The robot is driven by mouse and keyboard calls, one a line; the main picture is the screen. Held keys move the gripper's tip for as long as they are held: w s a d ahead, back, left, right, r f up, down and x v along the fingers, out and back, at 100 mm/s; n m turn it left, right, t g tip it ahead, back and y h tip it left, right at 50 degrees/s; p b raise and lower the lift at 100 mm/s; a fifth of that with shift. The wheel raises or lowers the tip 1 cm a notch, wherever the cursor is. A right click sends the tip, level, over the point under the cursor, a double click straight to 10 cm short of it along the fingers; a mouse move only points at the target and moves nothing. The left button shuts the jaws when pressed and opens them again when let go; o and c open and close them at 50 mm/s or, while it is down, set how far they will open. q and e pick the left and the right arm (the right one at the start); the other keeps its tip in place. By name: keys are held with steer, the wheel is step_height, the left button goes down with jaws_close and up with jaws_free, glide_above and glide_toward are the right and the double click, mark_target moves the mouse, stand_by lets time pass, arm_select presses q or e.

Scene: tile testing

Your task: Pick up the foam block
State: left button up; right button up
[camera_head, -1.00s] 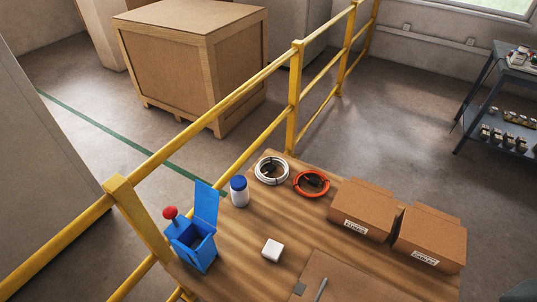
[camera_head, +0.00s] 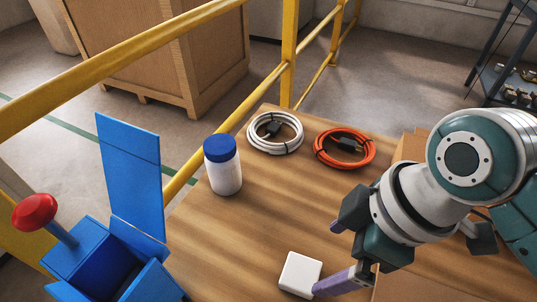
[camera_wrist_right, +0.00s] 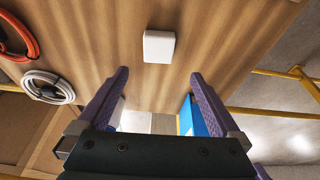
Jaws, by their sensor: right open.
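The foam block is most likely the small white block (camera_head: 300,273) lying flat on the wooden table top, near the bottom of the head view. It also shows in the right wrist view (camera_wrist_right: 159,46), ahead of the fingertips and roughly centred between them. My right gripper (camera_head: 328,258) comes in from the right of the head view, with one purple finger near the block's right side. In the wrist view my right gripper (camera_wrist_right: 159,74) has its fingers wide apart with nothing held between them. My left gripper is in neither view.
A blue open-lidded box (camera_head: 105,265) with a red knob (camera_head: 34,212) stands at the left. A blue-capped white bottle (camera_head: 224,170), a white cable coil (camera_head: 274,133) and an orange coil (camera_head: 344,148) lie farther back. A yellow railing (camera_head: 287,70) runs behind the table.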

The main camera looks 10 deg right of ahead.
steer(key=b, duration=0.2)
glide_above(302, 272)
steer(key=s+d, duration=0.1)
steer(key=d, duration=0.1)
steer(key=x, duration=0.5)
steer(key=shift+s+d+f, duration=0.1)
steer(key=shift+s+d, duration=0.25)
steer(key=shift+s, duration=0.05)
steer(key=b+x, duration=0.2)
steer(key=x, duration=0.4)
steer(key=shift+s+d+f+b, duration=0.1)
steer(key=shift+d+b, duration=0.05)
steer(key=shift+b, duration=0.25)
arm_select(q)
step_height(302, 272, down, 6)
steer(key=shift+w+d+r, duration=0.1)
arm_select(e)
steer(key=c, duration=1.2)
steer(key=shift+c, duration=0.2)
